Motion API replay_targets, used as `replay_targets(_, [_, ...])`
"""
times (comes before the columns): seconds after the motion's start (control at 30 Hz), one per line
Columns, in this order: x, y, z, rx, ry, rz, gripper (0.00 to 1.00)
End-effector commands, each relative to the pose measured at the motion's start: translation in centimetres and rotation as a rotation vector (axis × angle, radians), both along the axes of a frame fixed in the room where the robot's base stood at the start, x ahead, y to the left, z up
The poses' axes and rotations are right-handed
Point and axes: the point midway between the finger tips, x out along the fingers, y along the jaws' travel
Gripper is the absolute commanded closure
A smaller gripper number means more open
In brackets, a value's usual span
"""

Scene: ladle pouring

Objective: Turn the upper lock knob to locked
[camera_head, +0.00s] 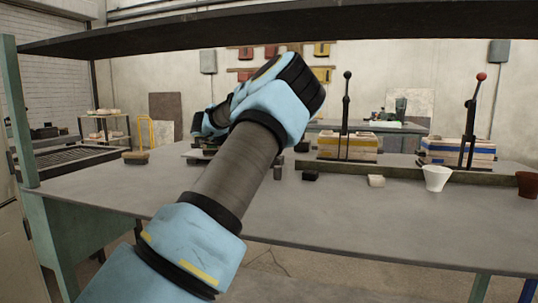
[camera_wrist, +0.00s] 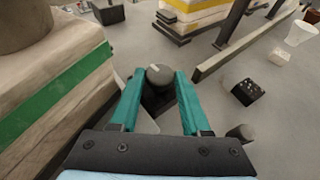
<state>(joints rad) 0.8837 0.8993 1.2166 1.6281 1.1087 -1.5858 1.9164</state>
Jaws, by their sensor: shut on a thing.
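In the wrist view, a dark grey round knob (camera_wrist: 160,75) with a pale line on its top stands between the tips of my gripper (camera_wrist: 158,84). The two teal fingers are closed on the knob from left and right. Its lower part and base are mostly hidden by the fingers and in shadow. A second dark cylindrical piece (camera_wrist: 240,132) is to the right of my right finger, apart from it. It seems to match the small dark cylinder (camera_head: 277,172) in the head view. My arm hides the gripper and the held knob in the head view.
A pale block stack with a green band (camera_wrist: 70,85) stands close on the left. A small dark block (camera_wrist: 244,92) lies to the right, near a long rail (camera_wrist: 240,50). A white cup (camera_head: 436,178) and two lever-topped stacks stand right on the grey table (camera_head: 350,215).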

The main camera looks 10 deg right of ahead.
Motion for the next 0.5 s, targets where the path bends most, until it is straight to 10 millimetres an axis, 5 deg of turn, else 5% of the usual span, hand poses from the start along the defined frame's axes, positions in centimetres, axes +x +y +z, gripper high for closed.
replay_targets(0.5, [0.18,-0.11,0.07,-0.002,-0.001,-0.088,1.0])
